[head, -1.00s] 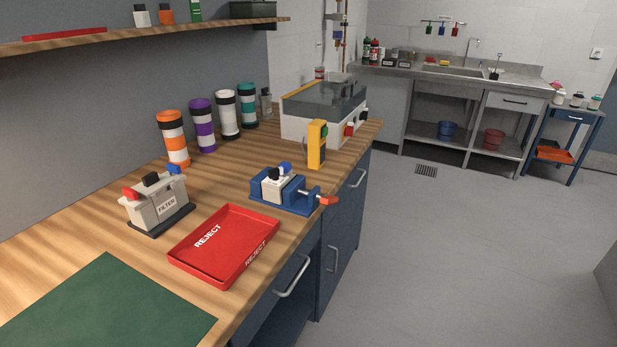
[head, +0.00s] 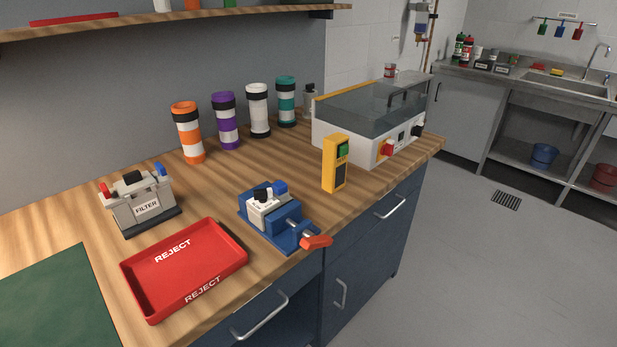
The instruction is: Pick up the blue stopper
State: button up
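A small blue stopper (head: 160,169) sits upright on the right end of the grey FILTER block (head: 142,205) in the head view. A black cap (head: 132,178) is at the block's middle and a red stopper (head: 105,189) at its left end. A second small blue piece (head: 280,187) shows on the white part (head: 268,206) held in the blue vise (head: 285,232), beside a black knob (head: 262,194). I cannot tell whether this piece is also a stopper. My gripper is not in view.
A red REJECT tray (head: 185,268) lies in front of the FILTER block. A green mat (head: 55,305) is at the lower left. A yellow handheld device (head: 334,163) stands right of the vise. Several banded tubes (head: 225,120) stand behind, near a clear-lidded machine (head: 370,125).

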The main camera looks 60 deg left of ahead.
aim_at(280, 187)
jog(key=u, duration=0.35)
jog(key=i, duration=0.85)
jog(key=u, duration=1.4)
jog(key=i, duration=0.6)
jog(key=u, duration=0.6)
